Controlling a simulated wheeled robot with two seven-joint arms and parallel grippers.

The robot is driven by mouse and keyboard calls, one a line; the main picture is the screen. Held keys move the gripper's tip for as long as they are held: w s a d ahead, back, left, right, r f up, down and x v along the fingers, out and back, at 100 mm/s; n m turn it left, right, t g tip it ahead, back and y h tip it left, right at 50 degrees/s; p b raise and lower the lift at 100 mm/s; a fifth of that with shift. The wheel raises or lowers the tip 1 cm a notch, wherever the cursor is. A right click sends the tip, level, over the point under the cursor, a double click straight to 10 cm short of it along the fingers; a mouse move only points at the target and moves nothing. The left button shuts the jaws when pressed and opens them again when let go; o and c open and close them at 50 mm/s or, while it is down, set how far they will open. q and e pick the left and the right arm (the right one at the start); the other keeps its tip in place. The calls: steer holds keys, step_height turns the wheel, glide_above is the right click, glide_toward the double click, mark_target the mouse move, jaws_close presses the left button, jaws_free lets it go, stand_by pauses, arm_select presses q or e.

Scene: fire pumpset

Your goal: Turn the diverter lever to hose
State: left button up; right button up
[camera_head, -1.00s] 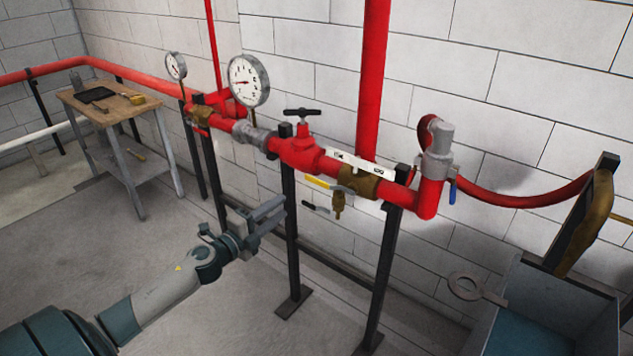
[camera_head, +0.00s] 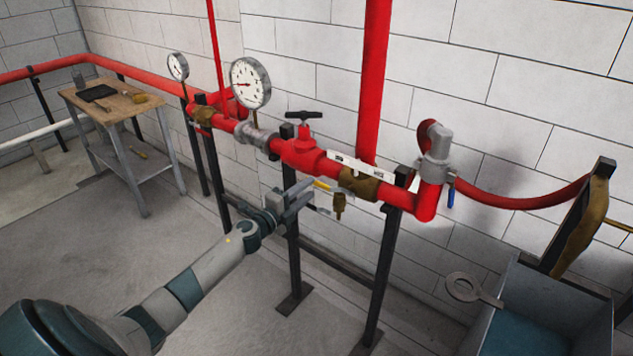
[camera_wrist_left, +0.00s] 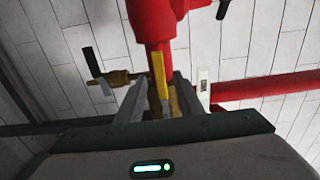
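The diverter lever (camera_head: 322,185) is a yellow handle on the brass valve body (camera_head: 360,184) in the red pipe, under a white label plate (camera_head: 362,166) whose words are too small to read. In the head view the lever points left. My left gripper (camera_head: 304,193) is at the lever's free end. In the left wrist view the yellow lever (camera_wrist_left: 159,72) shows between the two spread fingers of the gripper (camera_wrist_left: 158,95). I cannot tell whether a finger touches it. My right gripper is out of view.
A small brass drain valve (camera_head: 339,204) hangs below the pipe; its dark handle (camera_wrist_left: 92,62) shows left of the fingers in the wrist view. A red handwheel valve (camera_head: 303,148) and black posts (camera_head: 291,235) are close by. A blue-lined bin (camera_head: 550,300) stands right.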

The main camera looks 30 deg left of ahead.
mark_target(316, 184)
arm_select(q)
steer(key=shift+w+d, duration=0.15)
steer(key=shift+w, duration=1.15)
steer(key=shift+w+d, duration=0.1)
steer(key=shift+w, duration=1.15)
steer(key=shift+c, duration=0.7)
jaws_close()
